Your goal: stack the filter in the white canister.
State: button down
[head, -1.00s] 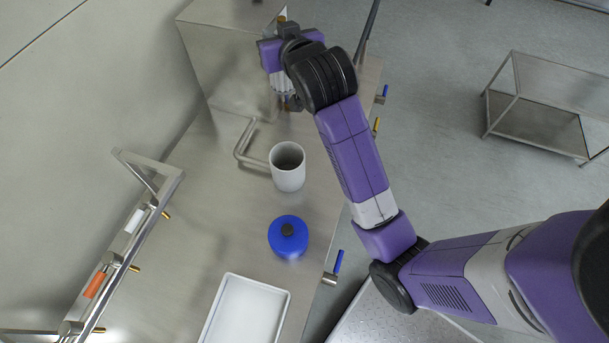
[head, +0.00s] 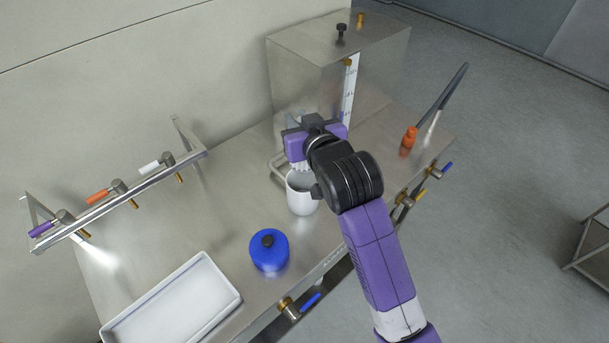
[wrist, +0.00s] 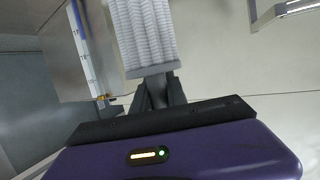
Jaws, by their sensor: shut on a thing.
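The white canister (head: 302,203) stands upright and open-topped on the steel bench, in the middle of the head view. My gripper (wrist: 156,88) is shut on the end of the filter (wrist: 144,35), a white pleated cylinder with a grey end cap. In the head view, my gripper (head: 303,154) is over the canister's mouth, and only a small pale part of the filter shows below it. My wrist hides part of the canister's rim. I cannot tell whether the filter's far end is inside the mouth or just above it.
A blue round lid-like piece (head: 268,253) with a black knob sits in front of the canister. A white tray (head: 233,299) lies at the front left. A steel box (head: 300,77) stands behind, and a rail (head: 130,195) with valves runs along the left.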

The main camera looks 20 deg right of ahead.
aim_at(300, 169)
notch_tip(300, 169, down, 15)
dwell(0.5)
jog(key=shift+s+f+b, duration=0.1)
jog(key=shift+f+b, duration=0.25)
jog(key=shift+f, duration=0.4)
jog(key=c, duration=1.3)
grip_release()
jog(key=shift+f, duration=0.2)
jog(key=shift+r, duration=0.1)
jog(key=v, duration=0.4)
jog(key=r+v, duration=0.1)
jog(key=v, duration=0.7)
jog(key=shift+r, duration=0.4)
